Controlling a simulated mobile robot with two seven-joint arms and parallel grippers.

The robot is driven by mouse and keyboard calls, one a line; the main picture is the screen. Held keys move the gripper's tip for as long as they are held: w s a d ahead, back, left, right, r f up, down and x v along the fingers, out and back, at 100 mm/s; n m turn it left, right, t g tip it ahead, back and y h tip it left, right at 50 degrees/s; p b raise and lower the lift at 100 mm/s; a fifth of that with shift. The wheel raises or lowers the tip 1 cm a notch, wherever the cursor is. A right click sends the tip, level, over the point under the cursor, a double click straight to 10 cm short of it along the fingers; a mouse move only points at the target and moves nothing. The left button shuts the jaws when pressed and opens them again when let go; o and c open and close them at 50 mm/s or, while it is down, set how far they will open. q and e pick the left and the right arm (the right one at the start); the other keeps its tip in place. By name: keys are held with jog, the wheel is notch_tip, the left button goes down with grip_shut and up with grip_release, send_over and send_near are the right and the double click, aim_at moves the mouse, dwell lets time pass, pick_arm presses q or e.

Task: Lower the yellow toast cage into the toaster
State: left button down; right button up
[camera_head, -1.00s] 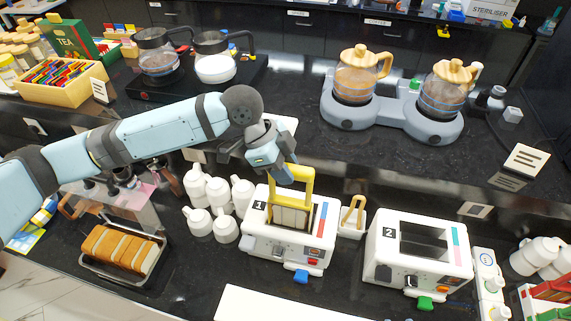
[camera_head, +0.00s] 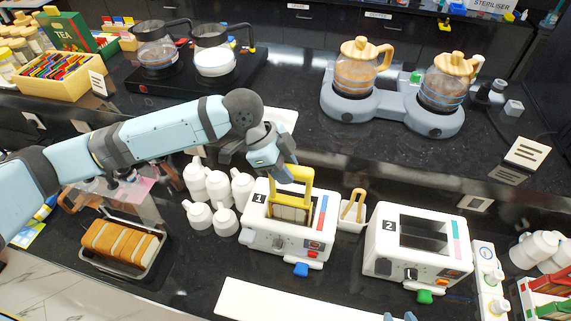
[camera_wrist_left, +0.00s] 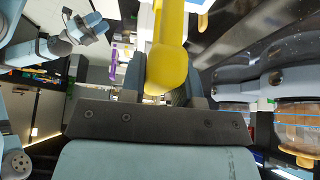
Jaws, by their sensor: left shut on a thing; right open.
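The yellow toast cage (camera_head: 306,190) is upright in the slot of the white toaster marked 1 (camera_head: 258,240). Its lower part is hidden inside the slot, and its handle and upper frame stand above the toaster top. My left gripper (camera_head: 284,174) is shut on the top of the handle. In the left wrist view the yellow handle (camera_wrist_left: 167,60) lies between the dark fingers (camera_wrist_left: 160,90). My right gripper (camera_wrist_left: 92,28) shows small at the upper left of the left wrist view, open and apart from the cage.
Toaster 2 (camera_head: 380,265) stands to the right, with a small white holder (camera_head: 350,224) between the toasters. White bottles (camera_head: 218,188) stand close left of toaster 1. A bread rack (camera_head: 150,272) is further left. A white board (camera_head: 270,304) lies in front.

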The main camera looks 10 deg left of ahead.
pick_arm(q)
jog(key=shift+f, duration=0.1)
dwell(0.3)
jog(key=shift+f, duration=0.55)
jog(key=c, duration=0.8)
grip_release()
jog(key=shift+r+p, duration=0.35)
jog(key=shift+r, duration=3.2)
